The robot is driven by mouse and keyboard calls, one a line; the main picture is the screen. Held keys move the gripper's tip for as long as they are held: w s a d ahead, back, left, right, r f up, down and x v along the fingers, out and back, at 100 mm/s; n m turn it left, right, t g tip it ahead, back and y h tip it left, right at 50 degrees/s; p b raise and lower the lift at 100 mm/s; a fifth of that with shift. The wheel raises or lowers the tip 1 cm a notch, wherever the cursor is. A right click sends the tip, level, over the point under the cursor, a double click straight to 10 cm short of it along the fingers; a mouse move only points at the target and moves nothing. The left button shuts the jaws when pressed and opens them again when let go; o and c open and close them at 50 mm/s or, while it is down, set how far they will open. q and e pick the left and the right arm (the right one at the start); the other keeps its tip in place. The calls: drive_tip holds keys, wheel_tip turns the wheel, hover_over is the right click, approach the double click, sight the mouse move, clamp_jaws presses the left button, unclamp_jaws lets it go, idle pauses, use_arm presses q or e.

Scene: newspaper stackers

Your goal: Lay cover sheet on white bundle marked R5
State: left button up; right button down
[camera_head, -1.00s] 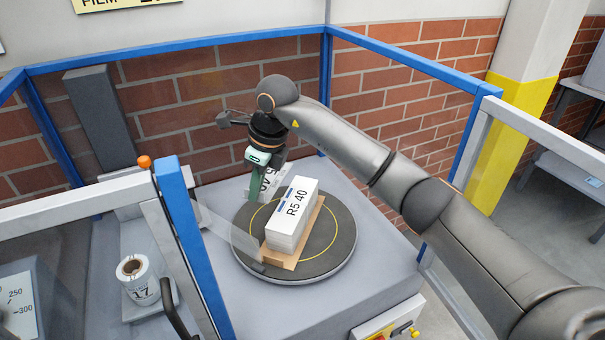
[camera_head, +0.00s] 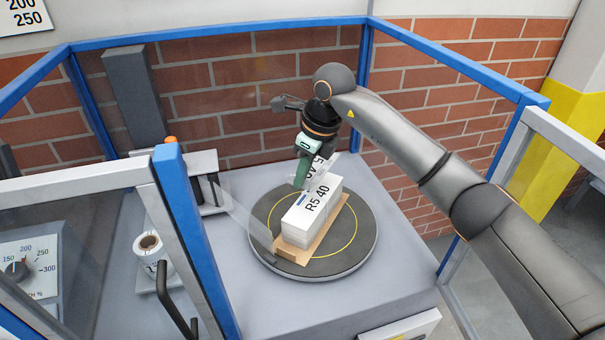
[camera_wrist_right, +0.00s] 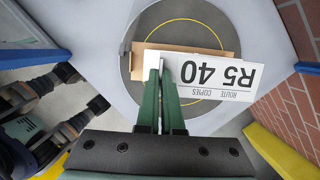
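The white bundle marked R5 40 (camera_head: 301,225) sits on a brown board (camera_head: 293,255) on the round dark turntable (camera_head: 363,258). My right gripper (camera_head: 300,184) points down at the bundle's far left end. Its green fingers (camera_wrist_right: 166,70) look shut on a thin white sheet seen edge-on between them. A white sheet panel (camera_head: 322,168) with partly hidden print shows behind the fingers, at the bundle's far end. In the right wrist view, a white printed face (camera_wrist_right: 215,77) reads R5 40, route and copies, beside the fingers. Whether sheet and bundle touch is unclear. My left gripper is not seen.
A clear panel (camera_head: 247,222) stands at the turntable's left edge. A blue post (camera_head: 190,235) and blue rails frame the cell, with a brick wall behind. The grey table right of the turntable is bare.

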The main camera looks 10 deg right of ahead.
drive_tip(key=b, duration=0.5)
hover_over(298, 216)
drive_tip(key=f, duration=0.6)
drive_tip(key=shift+s+d+f, duration=0.3)
drive_tip(key=shift+d, duration=0.1)
drive_tip(key=shift+f, duration=0.6)
drive_tip(key=shift+f+b, duration=0.6)
drive_tip(key=c, duration=1)
unclamp_jaws()
